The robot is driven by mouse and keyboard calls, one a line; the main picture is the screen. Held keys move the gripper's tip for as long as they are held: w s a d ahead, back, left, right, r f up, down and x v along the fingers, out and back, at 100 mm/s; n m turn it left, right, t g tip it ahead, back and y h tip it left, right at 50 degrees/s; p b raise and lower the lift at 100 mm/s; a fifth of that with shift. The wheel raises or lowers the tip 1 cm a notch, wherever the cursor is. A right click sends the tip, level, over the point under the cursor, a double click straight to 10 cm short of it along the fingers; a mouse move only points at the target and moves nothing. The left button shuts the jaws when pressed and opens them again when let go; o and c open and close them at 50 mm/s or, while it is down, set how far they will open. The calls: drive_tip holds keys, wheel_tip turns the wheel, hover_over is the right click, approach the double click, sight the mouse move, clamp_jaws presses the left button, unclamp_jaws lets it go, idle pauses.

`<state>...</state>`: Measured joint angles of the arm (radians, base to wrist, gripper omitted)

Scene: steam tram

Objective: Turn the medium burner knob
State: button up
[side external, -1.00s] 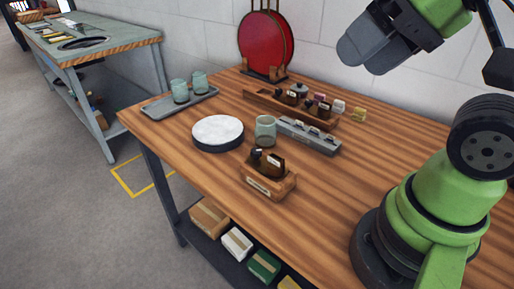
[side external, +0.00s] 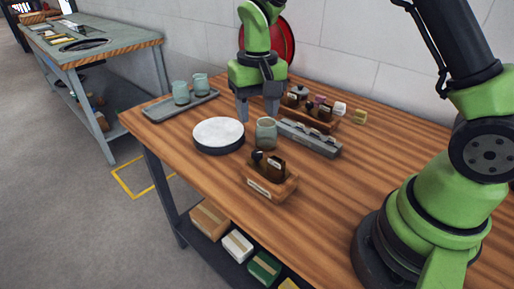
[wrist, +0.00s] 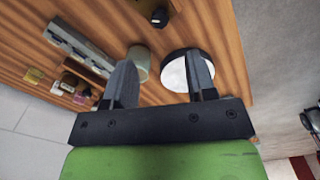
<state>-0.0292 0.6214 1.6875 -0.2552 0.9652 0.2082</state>
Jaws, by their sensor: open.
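A long grey box (side external: 308,137) with several small raised pieces on top lies on the wooden table. It also shows in the wrist view (wrist: 72,42). No burner knob, medium or otherwise, can be made out clearly at this size. My gripper (side external: 257,110) points down, open and empty, over the table behind the green cup and just left of the grey box's far end. In the wrist view my gripper's two fingers (wrist: 163,66) stand wide apart, with the green cup (wrist: 140,62) seen between them. The exact height of the fingertips is hard to tell.
A white-topped round disc (side external: 218,133) and the green cup (side external: 265,133) stand close by. A wooden holder (side external: 270,188) is in front. A wooden rack (side external: 322,122) with small items is behind. A tray (side external: 158,113) bears two cups.

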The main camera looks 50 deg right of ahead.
sight(257, 153)
wheel_tip(257, 153, down, 10)
drive_tip(key=shift+f, duration=0.1)
idle(0.4)
drive_tip(key=c, duration=0.9)
